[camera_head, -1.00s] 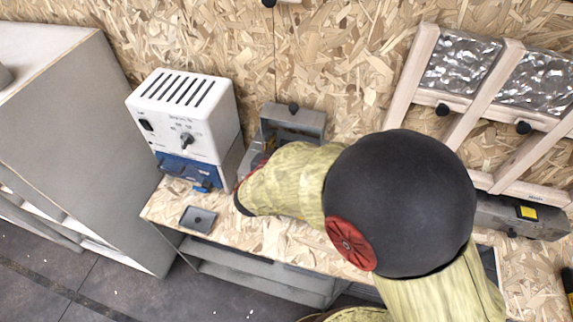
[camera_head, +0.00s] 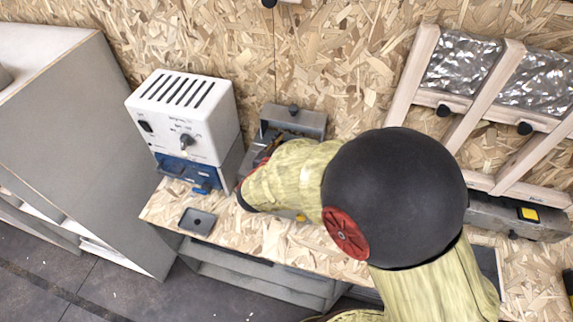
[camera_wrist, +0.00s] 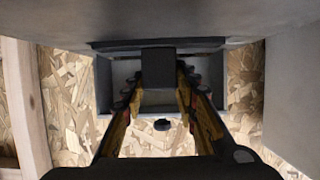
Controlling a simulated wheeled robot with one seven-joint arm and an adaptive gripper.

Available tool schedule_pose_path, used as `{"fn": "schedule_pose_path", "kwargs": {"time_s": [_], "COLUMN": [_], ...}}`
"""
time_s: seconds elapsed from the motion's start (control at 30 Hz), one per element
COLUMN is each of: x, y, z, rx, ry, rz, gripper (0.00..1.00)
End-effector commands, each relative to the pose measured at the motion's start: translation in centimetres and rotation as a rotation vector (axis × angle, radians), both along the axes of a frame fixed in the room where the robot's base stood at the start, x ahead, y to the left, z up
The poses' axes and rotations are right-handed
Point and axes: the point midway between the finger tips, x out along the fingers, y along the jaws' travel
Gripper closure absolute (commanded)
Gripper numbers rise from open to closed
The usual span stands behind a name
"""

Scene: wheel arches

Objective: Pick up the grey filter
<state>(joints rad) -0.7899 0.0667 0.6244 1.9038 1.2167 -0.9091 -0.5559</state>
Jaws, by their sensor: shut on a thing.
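In the wrist view, my gripper (camera_wrist: 158,85) is shut on the grey filter (camera_wrist: 158,62). A dark grey block of it shows between the fingertips, and I cannot make out its full outline. The open grey metal box at the wall lies beyond the fingers.
A white and blue machine (camera_head: 185,120) stands to the left of my gripper. The grey wall box (camera_head: 310,122) has a black knob. A small grey tray (camera_head: 197,221) lies at the bench's front left. A wooden frame (camera_head: 468,115) with foil panels leans at right.

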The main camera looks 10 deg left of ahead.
Motion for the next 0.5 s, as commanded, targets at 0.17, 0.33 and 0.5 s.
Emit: {"fn": "schedule_pose_path", "kwargs": {"time_s": [0.17,0.33,0.5], "x": [0.0,0.0,0.01], "y": [0.0,0.0,0.01], "z": [0.0,-0.01,0.02], "rx": [0.0,0.0,0.0], "ry": [0.0,0.0,0.0], "rz": [0.0,0.0,0.0], "gripper": [0.94,1.0,1.0]}}
